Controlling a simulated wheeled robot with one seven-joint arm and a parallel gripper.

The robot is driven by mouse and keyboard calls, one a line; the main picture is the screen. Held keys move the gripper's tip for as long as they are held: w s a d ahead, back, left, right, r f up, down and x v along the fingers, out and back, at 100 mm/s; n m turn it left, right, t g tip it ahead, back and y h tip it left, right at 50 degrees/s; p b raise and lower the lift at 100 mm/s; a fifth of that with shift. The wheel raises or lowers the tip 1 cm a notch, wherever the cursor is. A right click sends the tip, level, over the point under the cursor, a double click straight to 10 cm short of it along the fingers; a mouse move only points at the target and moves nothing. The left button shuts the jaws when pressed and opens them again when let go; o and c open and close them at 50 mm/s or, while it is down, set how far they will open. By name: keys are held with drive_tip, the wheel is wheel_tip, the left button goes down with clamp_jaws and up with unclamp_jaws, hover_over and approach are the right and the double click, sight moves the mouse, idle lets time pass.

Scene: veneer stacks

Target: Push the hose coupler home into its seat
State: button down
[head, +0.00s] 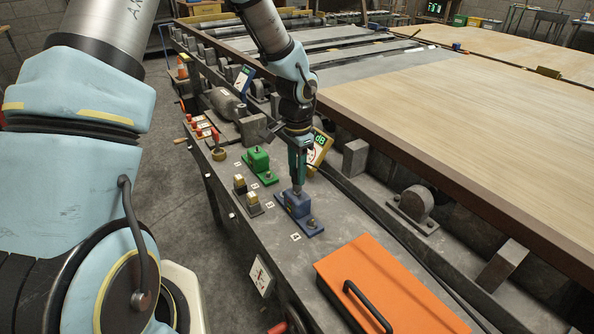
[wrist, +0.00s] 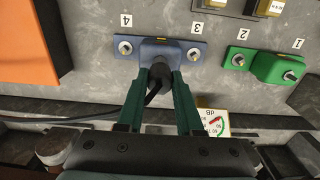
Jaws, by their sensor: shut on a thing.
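The blue seat block (head: 292,205) is bolted to the grey bench, and it also shows in the wrist view (wrist: 191,52) between the labels 3 and 4. My gripper (head: 297,184) points down over this block. In the wrist view its two green fingers (wrist: 160,74) are shut on the black hose coupler (wrist: 161,80). The coupler meets the near side of the blue block in that view. How deep it sits cannot be told. A black hose (wrist: 110,119) curves from the coupler to the left. In the head view the fingers mostly hide the coupler.
A green block (head: 258,160) is bolted beyond the blue one. Two small yellow-topped pieces (head: 240,183) stand left of it. An orange case (head: 390,285) with a black handle lies nearer right. A yellow meter (head: 319,148) stands close behind my gripper.

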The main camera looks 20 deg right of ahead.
drive_tip(key=shift+f+b, duration=0.4)
drive_tip(key=shift+f, duration=0.3)
drive_tip(key=shift+c, duration=2.4)
unclamp_jaws()
wheel_tip(320, 180, up, 11)
drive_tip(key=shift+f+b, duration=0.1)
drive_tip(key=shift+b, duration=0.5)
drive_tip(key=s+a+n, duration=0.2)
drive_tip(key=a+n, duration=0.5)
drive_tip(key=a, duration=0.8)
drive_tip(key=s+a+r+n+t, duration=0.1)
drive_tip(key=a+n, duration=0.6)
drive_tip(key=a, duration=0.8)
drive_tip(key=shift+s+r+n+t, duration=0.2)
drive_tip(key=shift+s+n+t, duration=0.1)
drive_tip(key=shift+s+n, duration=0.15)
